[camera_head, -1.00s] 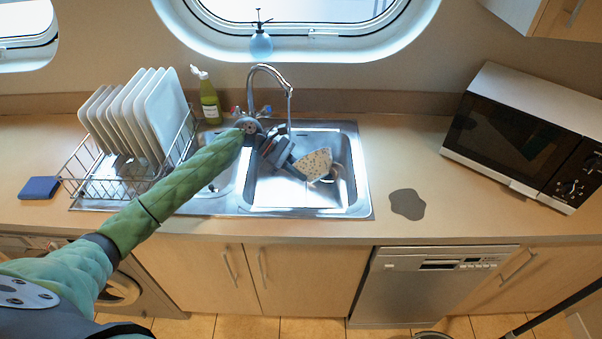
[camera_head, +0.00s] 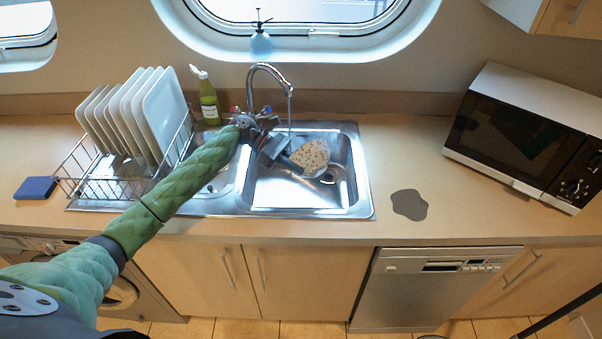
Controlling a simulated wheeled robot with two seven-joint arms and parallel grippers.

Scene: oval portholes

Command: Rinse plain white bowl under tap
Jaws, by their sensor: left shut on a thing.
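The bowl (camera_head: 311,156) is pale with many dark specks, and it is tilted over the right basin of the steel sink (camera_head: 340,203). My left gripper (camera_head: 291,164) is shut on the bowl's left side, and the arm reaches in from the left across the sink. The tap (camera_head: 270,69) arches over the sink behind the bowl. A thin stream of water (camera_head: 290,112) runs down from its spout, just behind the bowl. I cannot tell whether the stream touches the bowl. My right gripper is not in view.
A wire rack (camera_head: 85,184) with several white plates stands left of the sink. A green bottle (camera_head: 209,104) stands behind it. A blue sponge (camera_head: 36,188) lies far left. A grey patch (camera_head: 409,204) and a microwave (camera_head: 525,135) are on the right counter.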

